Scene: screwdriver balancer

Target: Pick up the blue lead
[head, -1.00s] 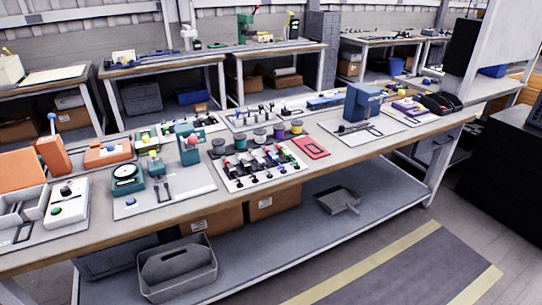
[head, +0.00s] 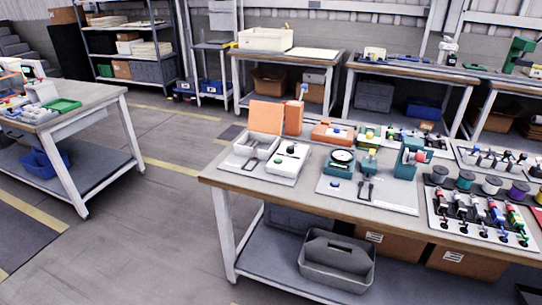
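A white board (head: 434,224) holds a row of small coloured leads or clips at the right of the workbench. One of them looks blue (head: 496,212), with red and green ones beside it; they are too small to tell their exact shape. Neither of my grippers is in view.
The workbench (head: 300,196) also carries an orange-lidded case (head: 266,116), a teal dial device (head: 341,160), a teal press-like device (head: 411,158) and several spools (head: 465,180). A grey tote (head: 338,262) sits on the lower shelf. A second table (head: 95,97) stands at left, with open floor (head: 150,220) between.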

